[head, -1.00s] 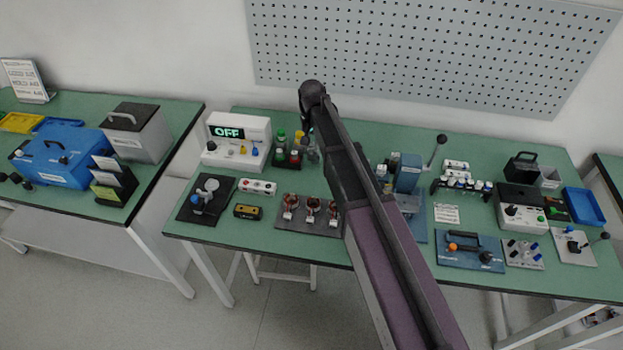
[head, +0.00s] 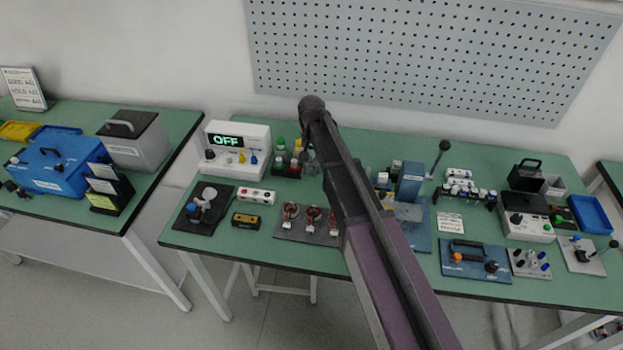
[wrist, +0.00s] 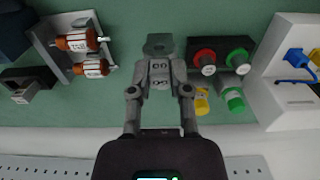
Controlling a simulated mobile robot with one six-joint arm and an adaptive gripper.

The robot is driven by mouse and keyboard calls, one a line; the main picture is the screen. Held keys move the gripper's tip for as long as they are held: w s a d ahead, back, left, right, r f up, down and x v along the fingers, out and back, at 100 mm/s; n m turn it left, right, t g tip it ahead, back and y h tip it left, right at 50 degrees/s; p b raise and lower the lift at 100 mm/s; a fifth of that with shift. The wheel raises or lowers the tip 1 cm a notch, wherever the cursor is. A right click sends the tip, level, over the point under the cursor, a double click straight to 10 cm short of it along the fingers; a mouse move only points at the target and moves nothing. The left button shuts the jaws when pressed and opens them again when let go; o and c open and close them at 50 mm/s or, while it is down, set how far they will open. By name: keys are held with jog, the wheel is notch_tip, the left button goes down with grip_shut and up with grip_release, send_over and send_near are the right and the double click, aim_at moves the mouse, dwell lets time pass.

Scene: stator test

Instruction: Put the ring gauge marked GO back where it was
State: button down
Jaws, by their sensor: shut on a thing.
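In the wrist view my gripper (wrist: 160,70) points down over the green bench. Its fingers are closed together on a small dark grey piece (wrist: 159,43), which shows just beyond the fingertips. I cannot read a GO mark on it, so I cannot tell surely that it is the ring gauge. Whether it touches the bench is unclear. In the head view my own arm reaches over the middle bench and largely hides the gripper and what it holds. No empty place for a ring gauge can be made out.
Beside the gripper in the wrist view are a red cap (wrist: 204,61), a green cap (wrist: 238,58), a yellow piece (wrist: 202,101) and a green-topped bottle (wrist: 235,99). A tray of orange-brown parts (wrist: 76,41) lies left. The OFF unit (head: 237,148) stands on the bench, left of my arm.

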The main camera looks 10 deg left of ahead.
aim_at(312, 169)
jog(key=shift+f+b, duration=1.15)
jog(key=shift+f, duration=0.4)
jog(key=shift+f+b, duration=1.9)
jog(key=shift+f, duration=0.1)
jog(key=c, duration=0.6)
grip_release()
notch_tip(312, 169, up, 12)
jog(key=p, duration=1.2)
jog(key=shift+r, duration=0.2)
